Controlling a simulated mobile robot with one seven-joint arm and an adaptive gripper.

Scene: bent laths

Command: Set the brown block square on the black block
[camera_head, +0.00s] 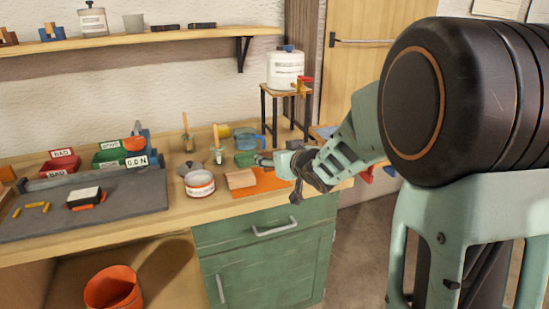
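A light brown block (240,179) lies at the left end of an orange mat (268,183), near the front edge of the bench. A black block with a pale top (84,197) sits on the dark grey mat (142,196) at the left, with small orange pieces around its base. My gripper (263,160) reaches in from the right, above and behind the orange mat, apart from the brown block. It is small and partly hidden by its own wrist, so whether its fingers are open cannot be seen. Nothing shows clearly between them.
A white tin (200,184) stands between the two blocks. Brushes in jars (218,153), a blue jug (247,138) and a dispenser on a stand (286,68) are behind. Red and green bins (110,157) stand at back left. Yellow pieces (37,206) lie on the grey mat.

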